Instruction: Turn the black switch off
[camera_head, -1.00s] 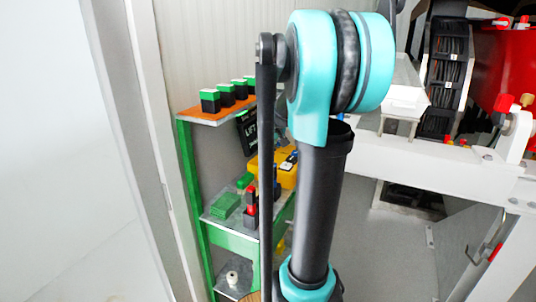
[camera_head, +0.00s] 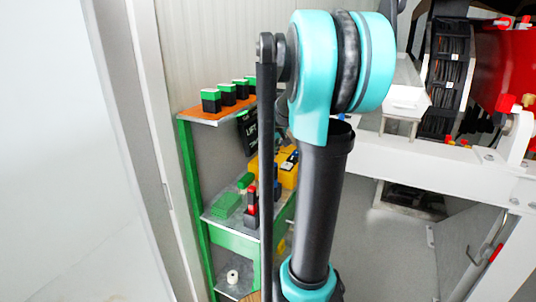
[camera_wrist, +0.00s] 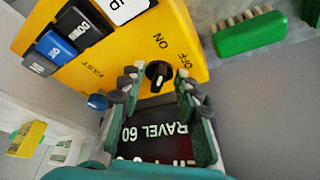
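A black rotary switch (camera_wrist: 158,72) sits on a yellow control box (camera_wrist: 190,35) in the wrist view, with the words ON and OFF printed beside it. A pale mark shows on the knob. My gripper (camera_wrist: 157,76) is open, with one grey-green finger on each side of the switch. I cannot tell whether either finger touches it. In the head view the yellow box (camera_head: 289,180) is partly hidden behind my arm, and neither the switch nor my fingertips can be made out there.
Black, blue and white buttons (camera_wrist: 78,28) line the yellow box. A green brush (camera_wrist: 250,33) lies to its right, and a black display (camera_wrist: 145,130) with red and white lettering lies below. Green-capped black blocks (camera_head: 211,100) stand on the upper shelf.

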